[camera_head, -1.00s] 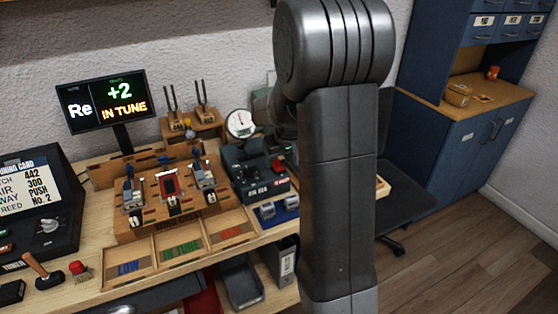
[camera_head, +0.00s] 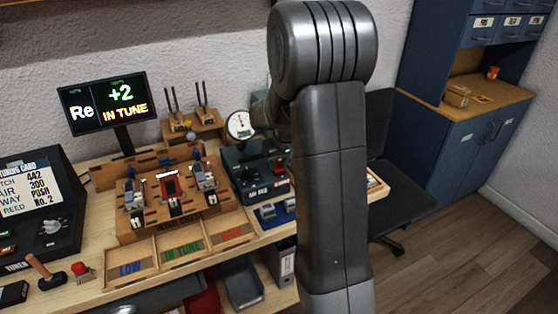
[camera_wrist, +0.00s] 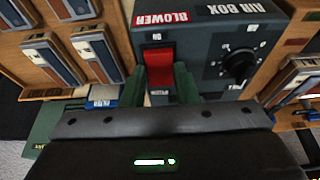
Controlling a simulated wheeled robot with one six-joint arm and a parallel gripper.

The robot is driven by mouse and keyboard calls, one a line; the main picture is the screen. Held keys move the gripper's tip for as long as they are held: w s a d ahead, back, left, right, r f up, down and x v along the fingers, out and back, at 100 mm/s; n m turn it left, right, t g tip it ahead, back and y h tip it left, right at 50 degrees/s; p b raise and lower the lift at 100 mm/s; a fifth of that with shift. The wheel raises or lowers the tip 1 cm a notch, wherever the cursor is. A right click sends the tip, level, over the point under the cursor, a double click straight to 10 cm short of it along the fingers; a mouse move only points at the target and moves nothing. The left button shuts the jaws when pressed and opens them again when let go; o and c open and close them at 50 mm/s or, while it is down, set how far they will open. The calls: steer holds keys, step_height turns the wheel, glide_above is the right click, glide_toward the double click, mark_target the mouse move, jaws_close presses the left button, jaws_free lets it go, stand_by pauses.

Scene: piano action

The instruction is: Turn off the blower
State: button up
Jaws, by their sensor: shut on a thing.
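The blower switch (camera_wrist: 158,70) is a red rocker on the dark grey air box (camera_wrist: 205,50), beside a red BLOWER label. "ON" is printed at its upper end in the wrist view; the print below it is partly hidden. My gripper (camera_wrist: 160,84) has its green fingers on both sides of the rocker, shut on it. I cannot tell clearly which way the rocker is tipped. In the head view the air box (camera_head: 243,178) stands at the bench's right end, and my arm hides part of it and most of the gripper.
A black knob (camera_wrist: 238,66) sits beside the switch. In the head view a round gauge (camera_head: 239,125) stands behind the box. A wooden rack (camera_head: 170,195) and sorting tray (camera_head: 136,283) lie left of it. The screen (camera_head: 104,102) reads "Re +2 IN TUNE".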

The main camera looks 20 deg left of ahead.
mark_target(280, 171)
steer(key=shift+w+a+r+g+h+p, duration=0.15)
steer(key=shift+r+g+h+p, duration=0.25)
steer(key=shift+p, duration=0.6)
steer(key=shift+o, duration=0.2)
steer(key=shift+a+f+g+h+p, duration=0.15)
steer(key=shift+f+g+h+p, duration=0.1)
steer(key=shift+g+h+p, duration=0.35)
steer(key=shift+c, duration=0.2)
steer(key=o, duration=1)
step_height(280, 171, up, 14)
steer(key=s+d+b, duration=0.1)
steer(key=shift+d+f, duration=0.15)
steer(key=shift+d, duration=0.1)
